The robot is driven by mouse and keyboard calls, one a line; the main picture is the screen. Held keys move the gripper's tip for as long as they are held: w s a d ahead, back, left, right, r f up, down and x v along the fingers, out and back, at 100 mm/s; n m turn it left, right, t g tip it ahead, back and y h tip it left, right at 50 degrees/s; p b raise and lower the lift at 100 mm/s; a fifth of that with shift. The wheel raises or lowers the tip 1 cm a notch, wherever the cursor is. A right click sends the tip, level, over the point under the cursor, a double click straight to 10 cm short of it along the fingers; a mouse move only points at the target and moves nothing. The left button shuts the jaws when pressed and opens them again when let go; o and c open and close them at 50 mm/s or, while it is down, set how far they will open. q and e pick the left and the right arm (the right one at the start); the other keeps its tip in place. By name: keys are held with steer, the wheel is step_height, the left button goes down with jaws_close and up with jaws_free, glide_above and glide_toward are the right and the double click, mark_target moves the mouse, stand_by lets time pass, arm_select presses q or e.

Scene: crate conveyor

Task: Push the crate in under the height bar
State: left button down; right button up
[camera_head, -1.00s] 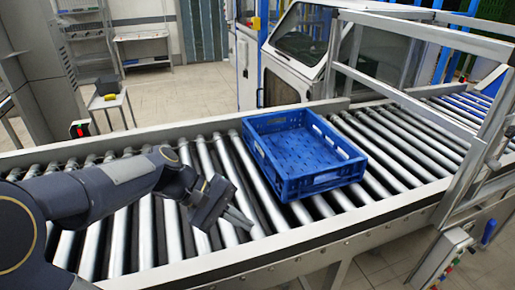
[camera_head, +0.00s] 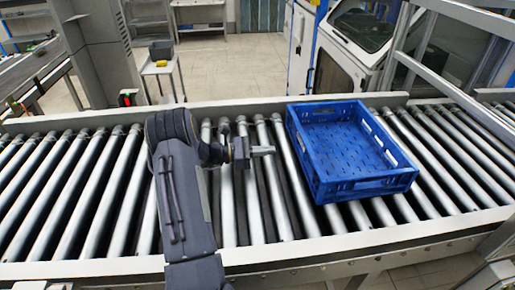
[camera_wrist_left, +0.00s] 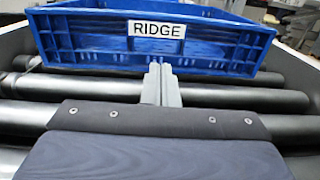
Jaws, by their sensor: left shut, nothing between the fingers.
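The blue crate (camera_head: 352,184), open and empty, stands upright on the conveyor rollers in the head view. In the left wrist view the crate's near wall (camera_wrist_left: 90,40) carries a white label reading RIDGE (camera_wrist_left: 157,30). My left gripper (camera_head: 266,150) is shut and empty, low over the rollers to the left of the crate, its fingers pointing at the crate's left wall. A gap shows between fingertips and crate in the head view. The shut fingers (camera_wrist_left: 160,82) point at the middle of that wall. The height bar (camera_head: 440,70) crosses the conveyor to the right of the crate.
The roller conveyor (camera_head: 60,190) runs left to right, with a metal rail (camera_head: 120,268) along its near side. Bare rollers lie between the crate and the bar's frame. A machine with a window (camera_head: 350,45) stands behind the conveyor.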

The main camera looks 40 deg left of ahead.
mark_target(300, 148)
arm_select(q)
steer(key=p+x, duration=0.2)
steer(key=x, duration=0.6)
steer(key=shift+d, duration=0.1)
arm_select(e)
step_height(300, 148, up, 2)
steer(key=shift+r, duration=0.25)
arm_select(q)
steer(key=shift+w, duration=0.1)
